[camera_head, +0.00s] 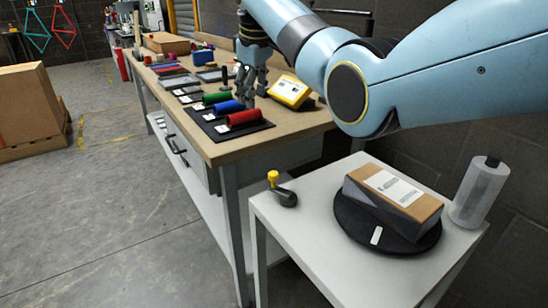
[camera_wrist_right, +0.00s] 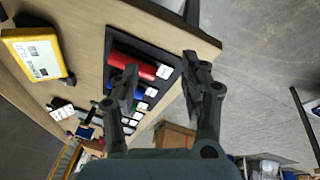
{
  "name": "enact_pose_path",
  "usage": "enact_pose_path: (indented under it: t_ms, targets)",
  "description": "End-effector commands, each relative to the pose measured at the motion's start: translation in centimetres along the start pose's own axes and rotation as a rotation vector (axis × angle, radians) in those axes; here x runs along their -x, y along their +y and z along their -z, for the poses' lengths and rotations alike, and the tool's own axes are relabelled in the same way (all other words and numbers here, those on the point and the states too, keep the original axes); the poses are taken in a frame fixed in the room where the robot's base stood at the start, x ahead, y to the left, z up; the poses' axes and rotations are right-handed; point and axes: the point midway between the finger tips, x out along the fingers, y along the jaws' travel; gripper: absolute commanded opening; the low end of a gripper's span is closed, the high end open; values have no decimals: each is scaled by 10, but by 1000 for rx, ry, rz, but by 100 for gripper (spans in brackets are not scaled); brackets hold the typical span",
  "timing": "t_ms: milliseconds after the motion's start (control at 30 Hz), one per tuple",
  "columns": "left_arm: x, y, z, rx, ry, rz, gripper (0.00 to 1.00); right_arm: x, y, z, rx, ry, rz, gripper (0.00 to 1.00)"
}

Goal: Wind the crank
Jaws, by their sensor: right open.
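The crank (camera_head: 286,197) is a short dark arm with a yellow knob (camera_head: 273,177) standing up at its end. It sits at the near left part of the small white table, left of a black round turntable (camera_head: 350,222). My right gripper (camera_head: 250,92) is up and away from the crank, over the long workbench near the coloured rolls. It is open and empty; its two spread fingers show in the right wrist view (camera_wrist_right: 158,75). The crank is not in the wrist view. My left gripper is not in view.
A labelled brown box (camera_head: 420,207) lies on the turntable; a wrapped roll (camera_head: 480,192) stands behind right. The workbench (camera_head: 262,143) holds a red roll (camera_head: 243,117), a yellow device (camera_head: 290,92) and several other items. A big carton (camera_head: 28,105) stands left. The floor between is free.

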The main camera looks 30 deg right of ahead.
Motion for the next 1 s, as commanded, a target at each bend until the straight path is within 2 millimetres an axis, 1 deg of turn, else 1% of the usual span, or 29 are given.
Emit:
enact_pose_path:
  t_ms: [33, 133, 200, 267, 333, 400, 500, 533, 600, 667, 767, 1000]
  targets:
    - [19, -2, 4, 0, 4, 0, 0, 12, -4, -1, -147, 36, -28, 45]
    - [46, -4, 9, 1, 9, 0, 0, 26, -16, -12, -486, 126, -68, 45]
    - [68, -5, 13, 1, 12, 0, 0, 36, -31, -30, -695, 184, -75, 45]
    - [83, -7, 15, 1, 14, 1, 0, 41, -46, -49, -793, 207, -73, 45]
    - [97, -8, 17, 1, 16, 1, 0, 40, -63, -73, -808, 200, -72, 45]
    - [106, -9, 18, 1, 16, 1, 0, 33, -81, -96, -804, 164, -63, 45]
    - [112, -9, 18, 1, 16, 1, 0, 16, -101, -122, -799, 104, -50, 45]
    - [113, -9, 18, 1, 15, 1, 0, 12, -104, -127, -798, 92, -48, 45]
    - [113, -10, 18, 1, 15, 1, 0, 5, -108, -133, -796, 77, -46, 45]
    - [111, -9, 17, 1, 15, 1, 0, -3, -108, -134, -795, 73, -45, 45]
    - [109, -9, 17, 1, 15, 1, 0, -19, -108, -134, -795, 71, -45, 45]
    - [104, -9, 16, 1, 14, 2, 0, -68, -104, -132, -795, 71, -45, 45]
